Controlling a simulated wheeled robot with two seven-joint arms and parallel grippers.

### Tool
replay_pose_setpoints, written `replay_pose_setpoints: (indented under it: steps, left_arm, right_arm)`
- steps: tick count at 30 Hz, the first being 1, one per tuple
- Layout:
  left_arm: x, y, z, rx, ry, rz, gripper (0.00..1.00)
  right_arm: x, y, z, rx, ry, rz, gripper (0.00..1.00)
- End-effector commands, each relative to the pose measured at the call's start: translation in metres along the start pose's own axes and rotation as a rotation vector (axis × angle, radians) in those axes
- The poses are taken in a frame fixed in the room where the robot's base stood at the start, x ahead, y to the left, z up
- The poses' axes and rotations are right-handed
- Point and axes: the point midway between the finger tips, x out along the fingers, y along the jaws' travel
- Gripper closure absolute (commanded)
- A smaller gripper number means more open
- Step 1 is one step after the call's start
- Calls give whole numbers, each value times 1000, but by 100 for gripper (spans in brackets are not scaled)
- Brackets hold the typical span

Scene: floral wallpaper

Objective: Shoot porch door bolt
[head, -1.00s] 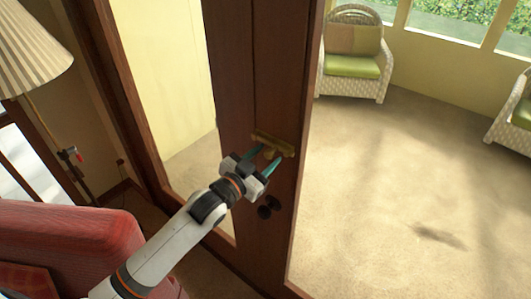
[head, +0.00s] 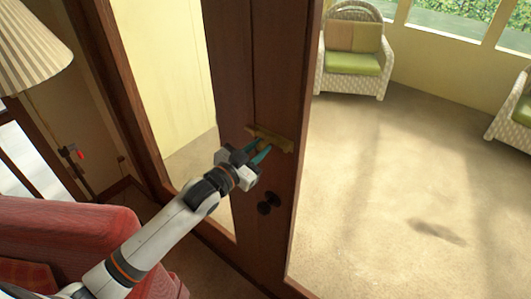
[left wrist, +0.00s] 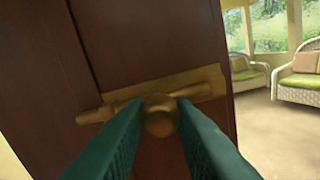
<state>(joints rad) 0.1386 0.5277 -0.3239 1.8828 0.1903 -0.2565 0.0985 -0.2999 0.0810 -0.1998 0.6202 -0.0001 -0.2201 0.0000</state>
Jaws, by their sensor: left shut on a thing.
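The brass bolt (head: 283,146) is mounted on the dark brown door (head: 279,85). In the left wrist view its backplate (left wrist: 205,83) runs across the door, and its rod (left wrist: 92,115) sticks out past the plate's left end, reaching the vertical seam in the wood. My left gripper (head: 262,150) is at the bolt. Its teal fingers are shut on the round brass bolt knob (left wrist: 160,118), one on each side, in the left wrist view. They hide part of the rod and plate. My right gripper is not in view.
A dark round doorknob (head: 265,208) is below the bolt. A red upholstered chair (head: 70,235) stands at lower left, near my left arm, with a pleated lampshade (head: 30,45) above. Wicker armchairs (head: 352,62) stand on the open carpet beyond the door.

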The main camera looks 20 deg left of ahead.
Motion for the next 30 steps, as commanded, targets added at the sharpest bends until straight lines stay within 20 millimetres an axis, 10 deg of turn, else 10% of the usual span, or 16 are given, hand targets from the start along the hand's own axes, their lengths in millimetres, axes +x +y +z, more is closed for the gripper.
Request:
replay_pose_setpoints:
  steps: [11,12,16,30]
  left_arm:
    - [0,16,-3,3,1,6,100]
    - [0,16,-2,3,1,7,74]
    - [0,15,-2,3,0,6,55]
    - [-21,13,-7,2,2,3,55]
  right_arm:
    - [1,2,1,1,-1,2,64]
    - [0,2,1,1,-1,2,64]
    - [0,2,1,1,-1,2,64]
    - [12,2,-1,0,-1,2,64]
